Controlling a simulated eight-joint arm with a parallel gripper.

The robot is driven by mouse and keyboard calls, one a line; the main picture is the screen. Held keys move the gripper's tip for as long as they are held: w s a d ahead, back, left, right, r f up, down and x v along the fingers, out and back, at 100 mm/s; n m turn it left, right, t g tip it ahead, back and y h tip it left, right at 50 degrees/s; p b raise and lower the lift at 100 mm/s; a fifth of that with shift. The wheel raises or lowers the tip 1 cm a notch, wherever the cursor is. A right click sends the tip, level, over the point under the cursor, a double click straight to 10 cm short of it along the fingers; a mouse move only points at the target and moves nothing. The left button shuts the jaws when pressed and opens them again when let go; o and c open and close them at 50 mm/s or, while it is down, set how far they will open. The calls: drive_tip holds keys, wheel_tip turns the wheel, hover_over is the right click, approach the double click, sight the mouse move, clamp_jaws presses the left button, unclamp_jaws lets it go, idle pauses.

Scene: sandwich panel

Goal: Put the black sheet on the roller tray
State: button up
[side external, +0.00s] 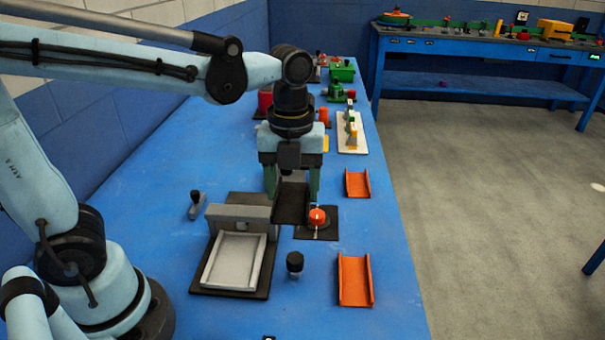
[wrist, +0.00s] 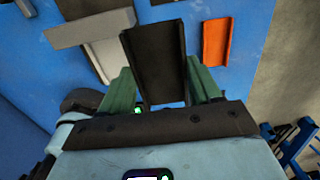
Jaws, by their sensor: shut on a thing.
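The black sheet (side external: 291,205) is a dark channel-shaped piece with raised side edges. It hangs tilted between the green fingers of my gripper (side external: 292,182), above the table. In the wrist view the black sheet (wrist: 155,60) lies between both fingers of my gripper (wrist: 162,85). A pale grey tray (side external: 235,262) with raised sides lies on a black base in front of a grey block (side external: 238,219); it looks like the roller tray. In the wrist view the tray (wrist: 106,58) is partly hidden by a finger and the sheet. My gripper is behind and right of it in the side view.
A red-knobbed device (side external: 317,217) on a dark plate stands close beside the held sheet. Orange channel pieces (side external: 355,280) lie on the right of the blue table (side external: 190,150). A black-topped knob (side external: 295,264) stands right of the tray. More fixtures stand farther back.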

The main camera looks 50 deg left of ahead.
drive_tip(key=s+a+f, duration=0.3)
drive_tip(key=s+a, duration=0.2)
drive_tip(key=s, duration=0.4)
hover_over(237, 256)
drive_tip(key=s, duration=0.1)
drive_tip(key=shift+d+f, duration=0.25)
drive_tip(key=shift+f, duration=1.05)
drive_tip(key=shift+d+f, duration=0.2)
drive_tip(key=shift+f, duration=1.1)
drive_tip(key=shift+f, duration=0.15)
drive_tip(key=shift+f, duration=0.35)
drive_tip(key=shift+f, duration=1.05)
drive_tip(key=shift+w+a+f, duration=0.15)
drive_tip(key=shift+w+a, duration=0.2)
drive_tip(key=shift+w+a+f, duration=0.1)
drive_tip(key=shift+f, duration=0.25)
